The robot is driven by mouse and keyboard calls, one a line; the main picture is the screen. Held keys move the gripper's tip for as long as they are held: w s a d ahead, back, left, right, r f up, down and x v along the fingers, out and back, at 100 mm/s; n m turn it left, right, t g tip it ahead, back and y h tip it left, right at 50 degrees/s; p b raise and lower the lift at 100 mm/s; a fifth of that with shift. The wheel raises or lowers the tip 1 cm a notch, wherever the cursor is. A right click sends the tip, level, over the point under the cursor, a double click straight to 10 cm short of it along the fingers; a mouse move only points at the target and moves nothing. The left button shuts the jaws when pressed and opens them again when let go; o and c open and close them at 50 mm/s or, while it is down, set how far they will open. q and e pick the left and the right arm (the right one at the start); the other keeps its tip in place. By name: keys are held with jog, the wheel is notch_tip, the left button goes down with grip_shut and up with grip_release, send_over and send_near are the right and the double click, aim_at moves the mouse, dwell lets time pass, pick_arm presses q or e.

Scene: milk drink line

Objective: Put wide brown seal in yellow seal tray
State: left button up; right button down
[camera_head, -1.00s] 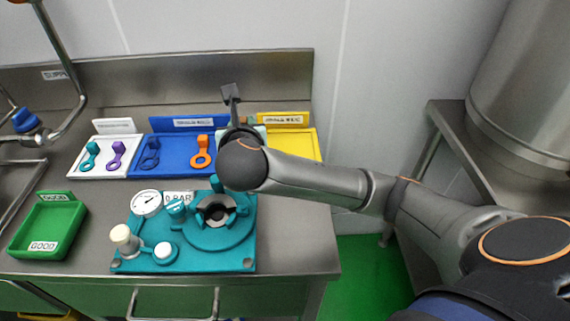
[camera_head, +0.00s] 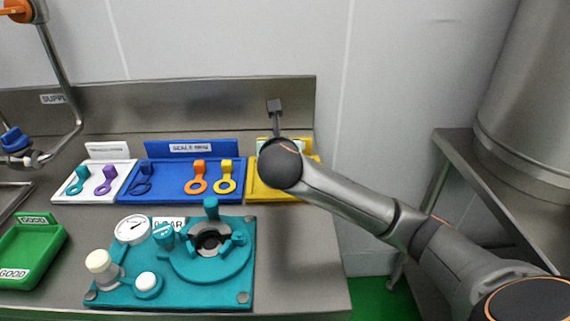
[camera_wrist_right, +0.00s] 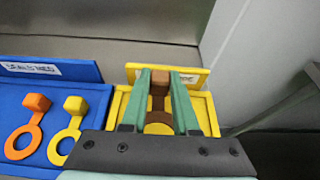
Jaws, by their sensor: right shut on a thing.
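The wide brown seal (camera_wrist_right: 159,88) shows between the two green fingers of my right gripper (camera_wrist_right: 160,98) in the right wrist view. The gripper is shut on its upright tab, and part of its ring shows lower down. Behind and around it is the yellow seal tray (camera_wrist_right: 205,110), so the seal is over the tray's inside; I cannot tell whether it touches the floor. In the head view the yellow tray (camera_head: 280,194) is at the back right of the counter, partly covered by my right wrist, which hides the seal. My left gripper is not in view.
A blue tray (camera_head: 171,195) with dark blue, orange and yellow seals stands directly left of the yellow tray. A white tray (camera_head: 116,192) is farther left. A teal fixture (camera_head: 125,297) with a gauge stands in front, and a green GOOD tray (camera_head: 55,250) front left. A steel wall is behind.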

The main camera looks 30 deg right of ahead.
jog(key=shift+w+d+f, duration=0.1)
jog(key=shift+d+f, duration=0.6)
jog(key=shift+f, duration=0.2)
jog(key=f+b, duration=0.2)
jog(key=f, duration=0.1)
jog(key=shift+d+f, duration=0.2)
jog(key=shift+f, duration=0.05)
jog(key=c, duration=0.7)
grip_release()
jog(key=shift+o, duration=0.2)
